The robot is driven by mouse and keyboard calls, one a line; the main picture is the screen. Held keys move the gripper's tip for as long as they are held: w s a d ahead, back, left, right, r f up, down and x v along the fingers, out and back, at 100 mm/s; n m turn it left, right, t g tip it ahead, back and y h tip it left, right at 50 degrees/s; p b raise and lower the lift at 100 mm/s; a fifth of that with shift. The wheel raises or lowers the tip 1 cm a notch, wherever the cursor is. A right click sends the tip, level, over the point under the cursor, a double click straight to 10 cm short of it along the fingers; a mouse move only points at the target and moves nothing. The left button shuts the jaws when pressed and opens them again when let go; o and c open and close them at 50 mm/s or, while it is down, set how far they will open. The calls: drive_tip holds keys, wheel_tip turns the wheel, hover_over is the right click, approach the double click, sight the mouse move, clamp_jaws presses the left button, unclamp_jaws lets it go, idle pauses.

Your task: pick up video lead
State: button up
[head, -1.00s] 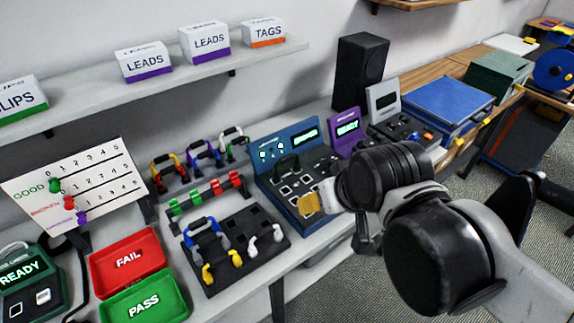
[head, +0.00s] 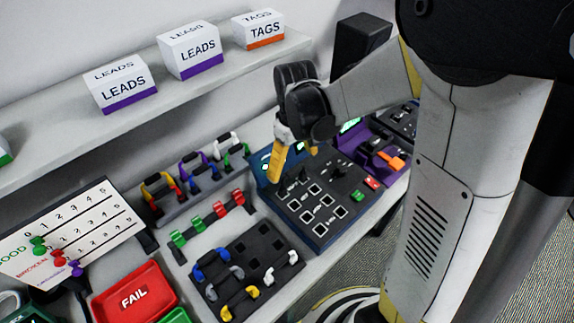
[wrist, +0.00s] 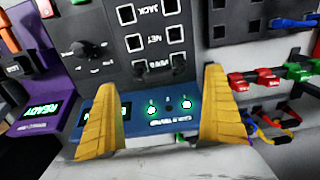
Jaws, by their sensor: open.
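The black video lead (wrist: 178,70) sits in the row of sockets labelled VIDEO on the blue-edged tester (wrist: 185,125) in the wrist view. In the head view the dark lead (head: 297,181) is at the rear left of the tester (head: 318,236), partly hidden by a finger. My gripper (wrist: 160,78) is open and empty. Its two yellow fingertips stand on either side of the lead in the wrist view. In the head view my gripper (head: 291,163) points down over the tester's back left; I cannot tell the exact height.
A black pad with several coloured leads (head: 240,247) lies left of the tester. Behind it stand a rack of leads (head: 180,198) and red and green clips (head: 237,197). A purple unit (head: 385,158) stands right. A shelf with boxes (head: 128,86) hangs above.

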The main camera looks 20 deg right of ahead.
sight(292, 185)
wheel_tip(292, 185, down, 4)
drive_tip(key=shift+r+b, duration=0.1)
drive_tip(key=shift+b, duration=0.4)
drive_tip(key=f, duration=0.1)
drive_tip(key=f+b, duration=0.1)
drive_tip(key=f, duration=0.1)
drive_tip(key=f+b, duration=0.1)
drive_tip(key=shift+w+f, duration=0.3)
drive_tip(key=shift+f, duration=0.1)
drive_tip(key=shift+c, duration=0.3)
